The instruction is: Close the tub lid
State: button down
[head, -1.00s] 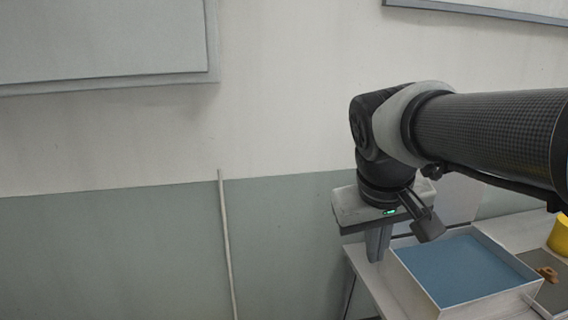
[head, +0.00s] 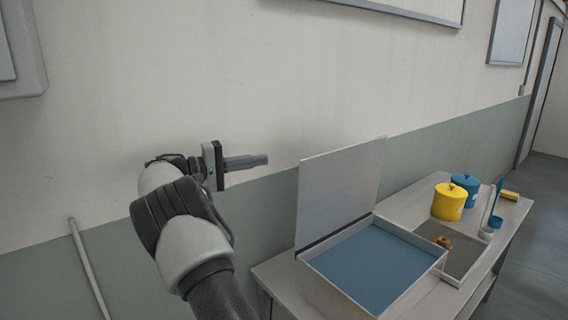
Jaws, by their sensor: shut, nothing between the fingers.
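The tub (head: 420,271) is a shallow white box with a blue inside, on the table. Its lid (head: 343,190) is a flat pale panel standing upright along the tub's back left edge, so the tub is open. My gripper (head: 266,160) is raised in front of the wall, to the left of the lid and apart from it. Its fingers point right, towards the lid's upper part. The fingers are shut together with nothing between them.
The pale table (head: 410,204) runs along the wall. Right of the tub are a grey tray (head: 470,259) with a brown object (head: 444,242), a yellow canister (head: 449,203) and a blue canister (head: 466,182). A pale pole (head: 88,268) leans at the left.

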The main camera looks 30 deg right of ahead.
jog(key=s+d+p, duration=0.1)
jog(key=s+d, duration=0.4)
jog(key=d, duration=0.5)
jog(key=shift+s+f, duration=0.15)
jog(key=shift+s, duration=0.1)
jog(key=shift+f, duration=0.1)
